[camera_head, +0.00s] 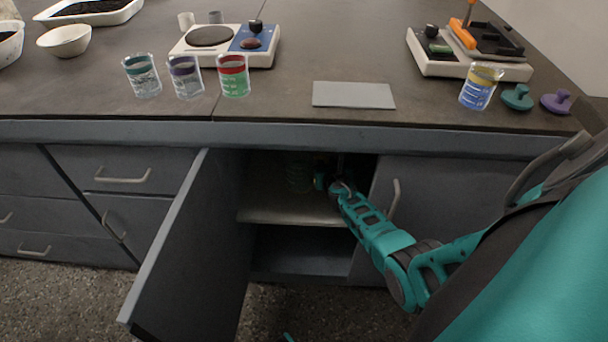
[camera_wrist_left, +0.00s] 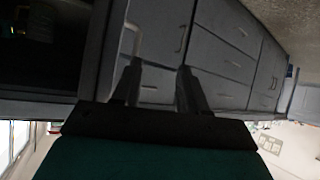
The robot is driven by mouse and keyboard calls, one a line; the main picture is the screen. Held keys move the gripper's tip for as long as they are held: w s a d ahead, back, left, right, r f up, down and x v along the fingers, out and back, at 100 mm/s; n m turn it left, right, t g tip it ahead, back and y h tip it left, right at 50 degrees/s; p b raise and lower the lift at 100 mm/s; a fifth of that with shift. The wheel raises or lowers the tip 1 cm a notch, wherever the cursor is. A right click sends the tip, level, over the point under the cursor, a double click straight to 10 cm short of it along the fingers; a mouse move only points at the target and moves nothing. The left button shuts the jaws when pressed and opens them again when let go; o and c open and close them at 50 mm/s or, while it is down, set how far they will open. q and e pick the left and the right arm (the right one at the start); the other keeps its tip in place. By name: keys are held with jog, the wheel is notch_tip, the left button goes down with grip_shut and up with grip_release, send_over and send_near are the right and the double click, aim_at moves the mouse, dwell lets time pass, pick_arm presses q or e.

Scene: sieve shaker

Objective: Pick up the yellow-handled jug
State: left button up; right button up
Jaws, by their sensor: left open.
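No yellow-handled jug can be made out clearly. Inside the open cupboard, a dim, clear vessel (camera_head: 299,176) stands on the shelf (camera_head: 285,212); its handle cannot be told. My right gripper (camera_head: 322,180) reaches into the cupboard just right of this vessel; it is dark, and I cannot tell whether its jaws are open or touching anything. In the left wrist view my left gripper (camera_wrist_left: 158,88) is open, with nothing between its two fingers and drawer fronts behind them. Small yellowish marks show in the dark upper left corner of that view, too dim to identify.
The cupboard door (camera_head: 190,250) stands open at the left of the opening. Above, the counter holds several banded beakers, including a yellow-banded beaker (camera_head: 480,87), a hotplate (camera_head: 222,45), a grey plate (camera_head: 353,95) and a balance-like device (camera_head: 470,50). The right door (camera_head: 440,190) looks shut.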

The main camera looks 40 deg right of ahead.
grip_shut()
dwell(0.4)
jog(key=shift+r, duration=0.15)
